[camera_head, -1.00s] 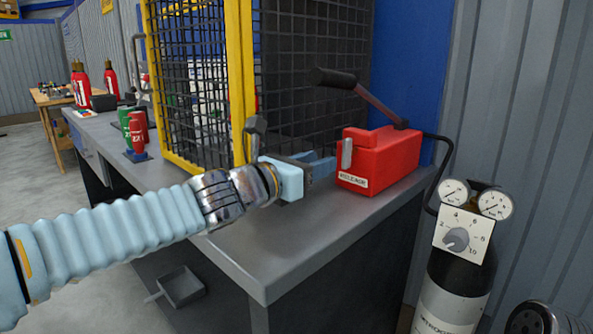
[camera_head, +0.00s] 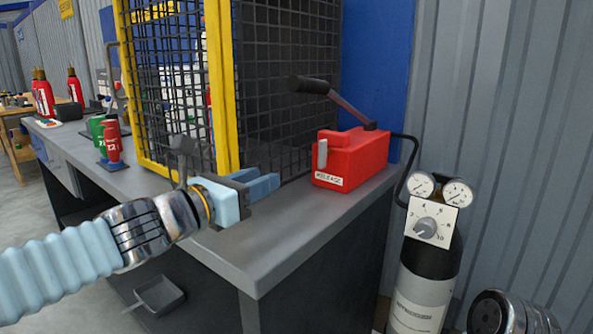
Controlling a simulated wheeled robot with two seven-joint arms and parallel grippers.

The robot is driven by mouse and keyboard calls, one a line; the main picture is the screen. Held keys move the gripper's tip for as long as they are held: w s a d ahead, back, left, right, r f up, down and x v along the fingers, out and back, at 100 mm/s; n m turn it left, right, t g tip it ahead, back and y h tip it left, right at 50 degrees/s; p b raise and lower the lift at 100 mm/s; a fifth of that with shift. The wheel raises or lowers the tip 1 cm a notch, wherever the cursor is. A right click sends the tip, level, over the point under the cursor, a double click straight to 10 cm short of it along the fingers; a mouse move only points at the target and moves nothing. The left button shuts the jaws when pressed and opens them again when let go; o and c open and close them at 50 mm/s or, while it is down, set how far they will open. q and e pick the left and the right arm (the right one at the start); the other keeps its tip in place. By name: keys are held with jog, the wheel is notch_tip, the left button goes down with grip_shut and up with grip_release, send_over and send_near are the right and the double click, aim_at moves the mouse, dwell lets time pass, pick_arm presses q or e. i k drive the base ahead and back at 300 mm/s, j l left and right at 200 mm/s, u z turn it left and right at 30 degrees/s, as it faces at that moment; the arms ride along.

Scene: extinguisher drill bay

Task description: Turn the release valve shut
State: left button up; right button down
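A red box (camera_head: 357,160) marked with a partly legible "RELEASE" label stands on the grey bench. A small pale lever (camera_head: 322,153) stands upright on its front left, and a long black-handled lever (camera_head: 312,85) rises from its top. My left gripper (camera_head: 256,181) is over the bench, left of the box and apart from it. Its blue fingers look parted and empty, pointing toward the box. My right gripper is out of view; only a metal part of my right arm shows at bottom right.
A yellow-framed mesh cage (camera_head: 223,90) stands behind my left gripper. Small red and green extinguishers (camera_head: 110,138) stand at left. The bench front is clear.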

aim_at(324, 151)
jog(key=k+j, duration=0.7)
